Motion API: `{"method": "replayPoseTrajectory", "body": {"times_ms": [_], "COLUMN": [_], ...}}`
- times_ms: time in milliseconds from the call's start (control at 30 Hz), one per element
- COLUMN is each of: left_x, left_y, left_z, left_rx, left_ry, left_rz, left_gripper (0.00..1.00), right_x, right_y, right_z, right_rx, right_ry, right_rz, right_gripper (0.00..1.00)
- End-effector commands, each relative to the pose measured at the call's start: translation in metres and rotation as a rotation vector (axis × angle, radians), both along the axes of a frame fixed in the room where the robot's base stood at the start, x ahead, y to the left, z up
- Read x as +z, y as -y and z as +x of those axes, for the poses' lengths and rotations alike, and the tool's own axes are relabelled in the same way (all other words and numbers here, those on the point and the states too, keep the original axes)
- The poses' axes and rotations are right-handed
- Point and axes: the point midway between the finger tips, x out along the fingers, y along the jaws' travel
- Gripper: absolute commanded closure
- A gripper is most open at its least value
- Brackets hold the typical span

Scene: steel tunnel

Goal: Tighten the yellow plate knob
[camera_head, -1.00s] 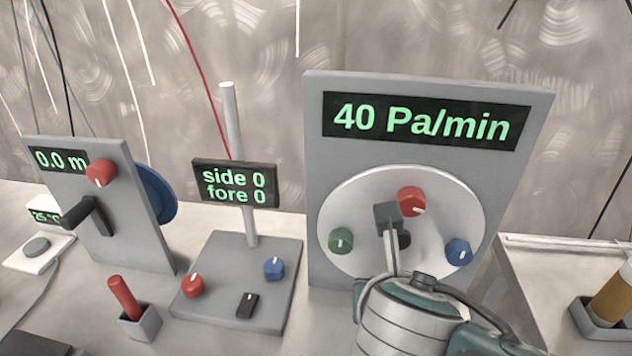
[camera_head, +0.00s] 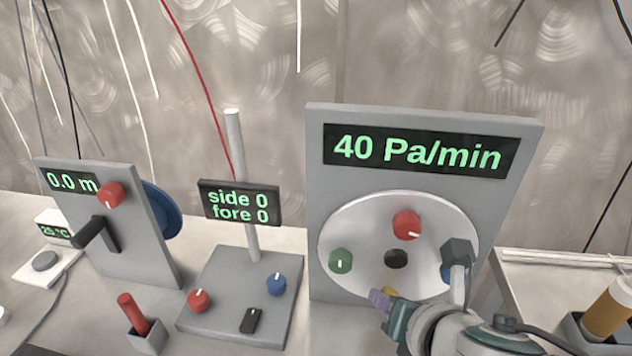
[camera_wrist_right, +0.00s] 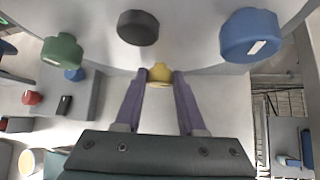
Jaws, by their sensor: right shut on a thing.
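The yellow plate knob (camera_wrist_right: 159,74) sits low on the round white plate (camera_head: 350,225) of the grey panel. In the head view only a small part of the yellow knob (camera_head: 390,291) shows behind my right gripper's purple finger. My right gripper (camera_wrist_right: 160,80) is shut on the knob, with one purple finger on each side of it in the wrist view. The knob's pointer mark is hidden. The panel display (camera_head: 417,150) reads 40 Pa/min. My left gripper is not in view.
The plate also bears a red knob (camera_head: 406,225), a green knob (camera_head: 340,260), a blue knob (camera_wrist_right: 252,34) and a black hub (camera_head: 396,258). To the left stand a knob base (camera_head: 230,262) and a panel with a lever (camera_head: 97,234). A holder (camera_head: 580,325) stands at the right.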

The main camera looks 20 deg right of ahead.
Motion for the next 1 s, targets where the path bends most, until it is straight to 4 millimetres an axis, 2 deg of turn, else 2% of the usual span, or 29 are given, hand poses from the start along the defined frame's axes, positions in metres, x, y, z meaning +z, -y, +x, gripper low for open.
{"method": "replayPoseTrajectory", "body": {"times_ms": [400, 867, 900, 1000], "left_x": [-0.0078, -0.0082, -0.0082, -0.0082], "left_y": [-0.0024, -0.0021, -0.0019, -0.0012], "left_z": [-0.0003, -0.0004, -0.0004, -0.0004], "left_rx": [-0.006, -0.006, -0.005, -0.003], "left_ry": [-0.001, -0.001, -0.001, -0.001], "left_rz": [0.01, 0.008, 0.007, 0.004], "left_gripper": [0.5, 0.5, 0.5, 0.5], "right_x": [-0.0015, -0.0006, -0.0007, -0.0007], "right_y": [0.0025, 0.0026, 0.0026, 0.0025], "right_z": [-0.0009, -0.0006, -0.0005, -0.0005], "right_rx": [-0.002, -0.001, -0.001, -0.002], "right_ry": [0.09, 0.099, 0.099, 0.099], "right_rz": [0.143, 0.157, 0.157, 0.156], "right_gripper": [1.0, 1.0, 0.59, 0.47]}}
